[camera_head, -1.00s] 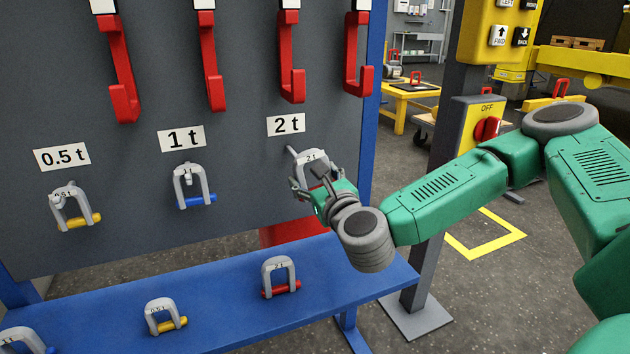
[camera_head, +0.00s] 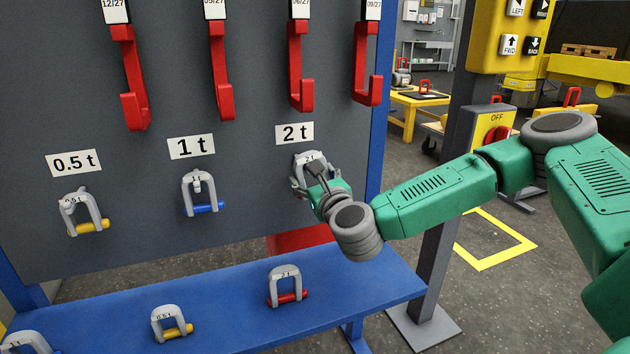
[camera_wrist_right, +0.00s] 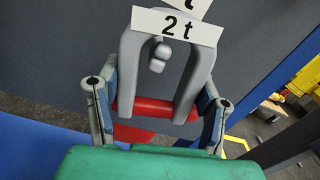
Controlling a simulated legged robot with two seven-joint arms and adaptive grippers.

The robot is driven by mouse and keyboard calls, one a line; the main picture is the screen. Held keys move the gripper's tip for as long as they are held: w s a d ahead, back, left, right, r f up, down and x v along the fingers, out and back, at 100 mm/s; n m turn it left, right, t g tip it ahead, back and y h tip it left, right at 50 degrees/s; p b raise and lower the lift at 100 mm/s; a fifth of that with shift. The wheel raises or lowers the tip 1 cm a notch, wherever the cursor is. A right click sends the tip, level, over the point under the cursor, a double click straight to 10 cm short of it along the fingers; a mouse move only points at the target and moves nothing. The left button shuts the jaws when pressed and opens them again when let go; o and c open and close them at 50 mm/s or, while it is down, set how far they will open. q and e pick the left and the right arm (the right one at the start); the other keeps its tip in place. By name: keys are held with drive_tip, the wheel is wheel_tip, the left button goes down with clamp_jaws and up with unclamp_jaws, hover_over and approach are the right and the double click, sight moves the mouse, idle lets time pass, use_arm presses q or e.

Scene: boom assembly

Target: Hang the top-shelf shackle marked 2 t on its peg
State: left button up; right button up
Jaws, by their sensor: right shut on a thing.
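The grey shackle (camera_head: 307,160) marked 2 t is held up at the board below the 2 t label (camera_head: 294,134). Its red pin (camera_wrist_right: 150,109) lies across its lower end in the wrist view. My right gripper (camera_head: 322,188) is shut on the shackle, with one finger at each side in the wrist view (camera_wrist_right: 157,104). The peg's rounded end (camera_wrist_right: 160,54) shows inside the bow, just under its top, so the bow appears to be around the peg. Whether the bow rests on it I cannot tell. My left gripper is not in view.
Shackles hang at the 0.5 t (camera_head: 82,213) and 1 t (camera_head: 199,192) labels. Red hooks (camera_head: 300,85) hang above. The blue shelf (camera_head: 230,310) below carries several shackles, one marked 2 t (camera_head: 287,286). A blue post (camera_head: 378,140) stands right of the board.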

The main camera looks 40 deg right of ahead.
drive_tip(key=shift+w+d+f+b, duration=0.15)
drive_tip(key=shift+w+f+b, duration=0.25)
drive_tip(key=shift+w+b, duration=0.25)
drive_tip(key=shift+w+d+f+b, duration=0.1)
drive_tip(key=shift+w+f+b, duration=0.3)
drive_tip(key=shift+w, duration=0.3)
drive_tip(key=o, duration=1.8)
drive_tip(key=shift+f, duration=0.15)
drive_tip(key=shift+s, duration=0.1)
drive_tip(key=v, duration=1.1)
drive_tip(key=shift+s+a, duration=0.15)
drive_tip(key=shift+s, duration=0.2)
